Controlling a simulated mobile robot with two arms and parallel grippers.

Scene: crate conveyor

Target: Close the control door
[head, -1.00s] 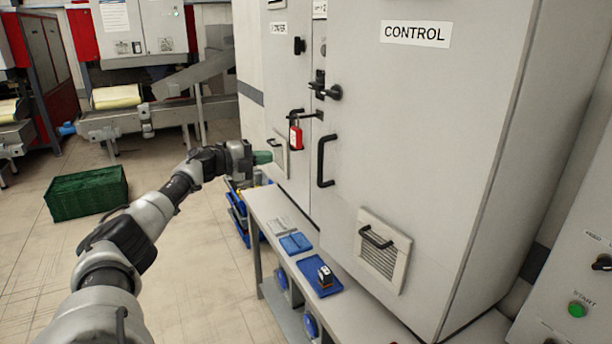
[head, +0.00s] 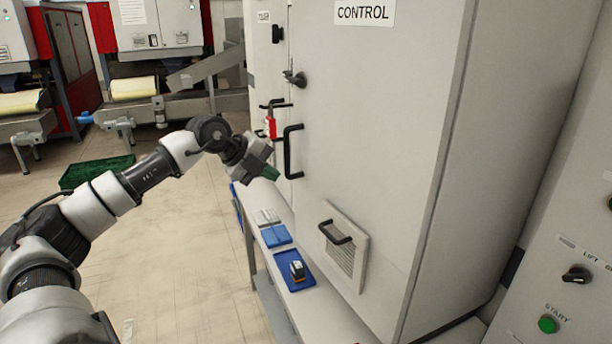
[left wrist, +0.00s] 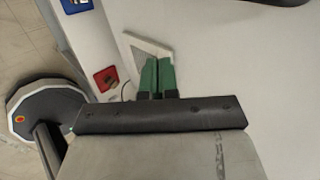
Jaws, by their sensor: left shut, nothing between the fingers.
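The control door (head: 385,130) is the large light grey panel under the CONTROL label (head: 364,13) in the head view. It carries a black bar handle (head: 289,152), a dark latch knob (head: 294,78) and a vent with its own handle (head: 343,250). I cannot tell from here whether the door is fully flush. My left gripper (head: 271,173) is shut and empty, just left of and below the bar handle, apart from it as far as I can see. In the left wrist view its green fingers (left wrist: 157,75) are together before a pale panel. My right gripper is not in view.
A narrow bench (head: 262,240) runs below the cabinet, with blue trays (head: 293,272) and a small device (head: 297,270) on it. A red padlock (head: 271,127) hangs at the neighbouring door. A panel with a green button (head: 547,324) stands right. A green crate (head: 97,172) lies on the floor.

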